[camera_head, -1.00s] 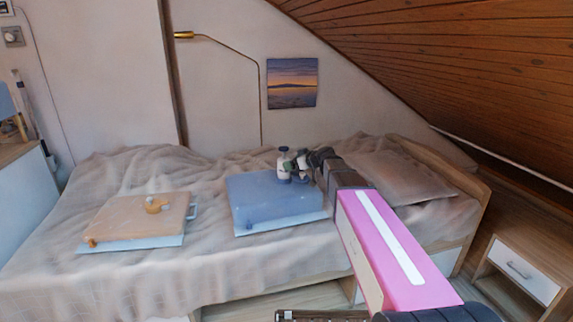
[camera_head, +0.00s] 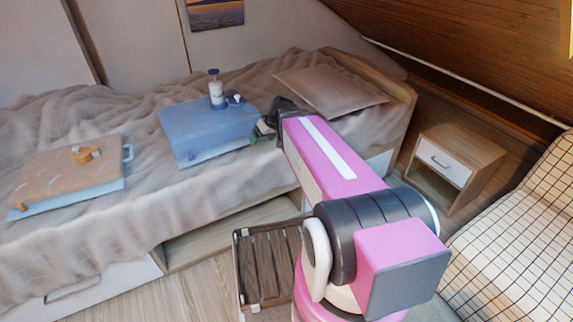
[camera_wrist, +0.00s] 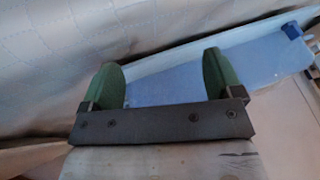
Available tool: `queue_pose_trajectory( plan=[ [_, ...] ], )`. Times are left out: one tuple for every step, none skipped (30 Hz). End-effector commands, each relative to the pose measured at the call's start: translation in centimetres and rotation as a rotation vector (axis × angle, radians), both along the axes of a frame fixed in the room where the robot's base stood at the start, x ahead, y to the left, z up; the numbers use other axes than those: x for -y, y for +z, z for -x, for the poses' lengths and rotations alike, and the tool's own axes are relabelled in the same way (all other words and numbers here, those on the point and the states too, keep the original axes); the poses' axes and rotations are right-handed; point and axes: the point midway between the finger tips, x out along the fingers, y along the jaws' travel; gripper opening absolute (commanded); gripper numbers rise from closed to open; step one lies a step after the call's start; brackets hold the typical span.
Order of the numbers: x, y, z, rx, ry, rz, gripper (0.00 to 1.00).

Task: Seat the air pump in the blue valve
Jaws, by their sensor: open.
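A white bottle-shaped thing with a dark cap, which looks like the air pump (camera_head: 216,92), stands upright on the blue slab (camera_head: 190,135) on the bed. A smaller white and dark fitting (camera_head: 236,99) is close to its right. I cannot tell which part is the blue valve or whether the pump is seated in it. My gripper (camera_head: 262,132) is by the slab's front right edge, apart from the pump. In the wrist view its green fingers (camera_wrist: 160,82) are wide apart with nothing held; the pale blue slab surface (camera_wrist: 170,84) shows behind them.
An orange slab (camera_head: 60,170) with an orange fitting (camera_head: 87,154) lies left on the bed. A pillow (camera_head: 330,90) is to the right. A nightstand (camera_head: 458,165), a checked seat (camera_head: 515,240) and a dark slatted crate (camera_head: 268,265) stand in front and right.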

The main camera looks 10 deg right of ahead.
Motion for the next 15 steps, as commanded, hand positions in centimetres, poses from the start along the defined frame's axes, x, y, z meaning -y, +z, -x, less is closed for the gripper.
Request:
queue_pose_trajectory(
  plan=[
    [1.3, -1.8, 3.2, -0.084, -0.063, 0.06, 0.86],
    [2.2, -2.7, 4.5, -0.129, -0.105, 0.096, 0.86],
    [3.2, -3.7, 6.1, -0.182, -0.159, 0.144, 0.86],
    [3.9, -4.4, 7.2, -0.215, -0.197, 0.18, 0.86],
    [4.6, -5.0, 8.2, -0.245, -0.234, 0.211, 0.86],
    [5.4, -5.5, 9.4, -0.275, -0.278, 0.25, 0.86],
    [5.9, -5.9, 10.1, -0.294, -0.306, 0.276, 0.86],
    [6.4, -6.2, 10.7, -0.31, -0.331, 0.298, 0.86],
    [6.9, -6.5, 11.3, -0.326, -0.358, 0.323, 0.86],
    [7.2, -6.6, 11.7, -0.335, -0.375, 0.337, 0.86],
    [7.4, -6.7, 11.9, -0.34, -0.388, 0.348, 0.86],
    [7.6, -6.8, 12.1, -0.346, -0.4, 0.357, 0.86],
    [7.7, -6.9, 12.2, -0.349, -0.406, 0.362, 0.86],
    [7.7, -6.9, 12.2, -0.35, -0.41, 0.365, 0.86],
    [7.8, -6.9, 12.2, -0.351, -0.412, 0.366, 0.86]
  ],
)
